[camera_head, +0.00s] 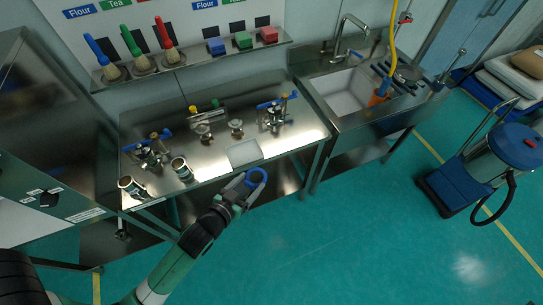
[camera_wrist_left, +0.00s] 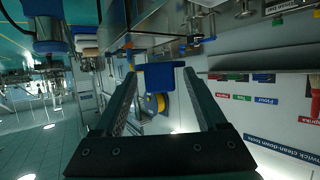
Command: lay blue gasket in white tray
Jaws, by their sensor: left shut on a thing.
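My right gripper does not show.
The steel table (camera_head: 215,160) holds several metal fittings and clamps with blue handles (camera_head: 275,113) behind the tray, and two metal cups (camera_head: 181,168) to its left. A sink (camera_head: 350,92) stands to the right. A blue-topped vacuum (camera_head: 518,146) stands on open floor.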

